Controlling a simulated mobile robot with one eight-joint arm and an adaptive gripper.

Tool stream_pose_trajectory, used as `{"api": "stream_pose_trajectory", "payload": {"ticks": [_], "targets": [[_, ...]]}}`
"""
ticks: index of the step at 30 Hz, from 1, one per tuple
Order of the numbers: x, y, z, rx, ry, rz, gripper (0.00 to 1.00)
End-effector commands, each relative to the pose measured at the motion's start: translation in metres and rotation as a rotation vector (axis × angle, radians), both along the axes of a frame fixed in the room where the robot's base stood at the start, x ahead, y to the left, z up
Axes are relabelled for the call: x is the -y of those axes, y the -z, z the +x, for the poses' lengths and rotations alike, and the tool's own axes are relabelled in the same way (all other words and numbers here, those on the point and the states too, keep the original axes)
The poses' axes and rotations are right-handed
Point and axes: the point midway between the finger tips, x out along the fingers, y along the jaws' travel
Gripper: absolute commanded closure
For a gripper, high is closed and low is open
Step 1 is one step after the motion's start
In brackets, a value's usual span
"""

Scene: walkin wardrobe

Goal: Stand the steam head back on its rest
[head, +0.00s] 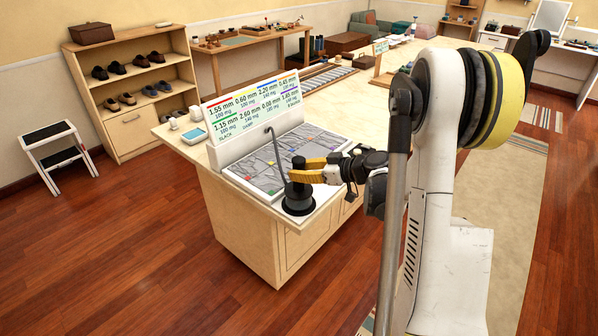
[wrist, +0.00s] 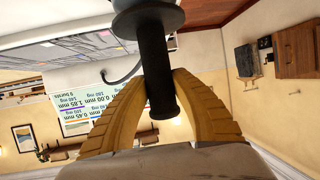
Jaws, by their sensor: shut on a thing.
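The steam head (head: 299,166) is a dark upright cylinder with a wider lower part, at the near corner of the counter in the head view. Below it is a dark round base (head: 298,208), which looks like its rest; whether the two touch cannot be told. My gripper (head: 294,176) reaches in from the right with yellow fingers shut on the cylinder. In the wrist view the black shaft of the steam head (wrist: 153,62) runs between the two curved fingers (wrist: 160,80). A grey disc-like part (wrist: 148,18) is at the shaft's top edge there, partly cut off.
A thin curved grey rod or hose (head: 276,152) rises beside the steam head. A grey sectioned tray (head: 262,172) and a white label board (head: 254,112) stand just behind. A step stool (head: 58,158) is far left.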

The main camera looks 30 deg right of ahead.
Motion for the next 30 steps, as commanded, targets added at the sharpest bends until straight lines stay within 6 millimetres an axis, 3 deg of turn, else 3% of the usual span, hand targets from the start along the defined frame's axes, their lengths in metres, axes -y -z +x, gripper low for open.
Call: {"api": "stream_pose_trajectory", "payload": {"ticks": [2,3,4,16,30], "targets": [[0.0,0.003,0.0,0.001,0.0,0.0,1.0],[0.0,0.003,0.0,0.0,0.0,0.0,0.61],[0.0,0.003,0.0,0.0,0.0,0.0,0.52],[0.001,-0.003,-0.001,0.0,0.001,0.0,0.51],[0.044,-0.04,-0.079,0.0,0.004,0.001,0.51]]}}
